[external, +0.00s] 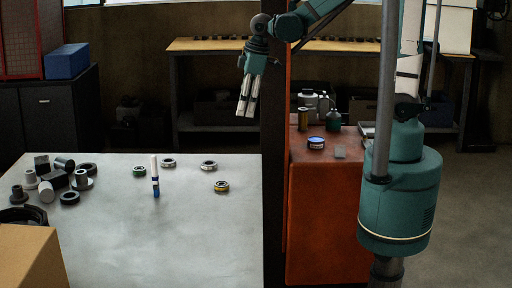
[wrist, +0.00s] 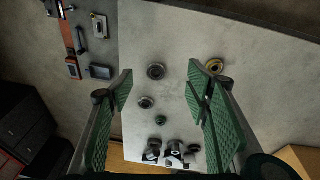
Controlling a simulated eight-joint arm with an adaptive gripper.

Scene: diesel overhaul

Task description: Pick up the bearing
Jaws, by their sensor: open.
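Several ring-shaped parts that look like bearings lie flat and apart on the grey table; I cannot tell which one the task means. They are a yellow-edged ring (external: 221,186), a grey ring (external: 209,165), another grey ring (external: 168,162) and a green-edged ring (external: 139,171). In the wrist view, the yellow ring (wrist: 215,66) is by the right finger, and a grey ring (wrist: 156,71) shows between the fingers. My gripper (external: 246,115) is open and empty, pointing down high above the table's back right; its fingers also show in the wrist view (wrist: 160,68).
Dark and grey parts (external: 55,180) cluster at the table's left. A cardboard box (external: 30,258) is at the front left. A dark post (external: 275,180) and an orange cabinet (external: 325,215) stand right of the table (external: 190,240).

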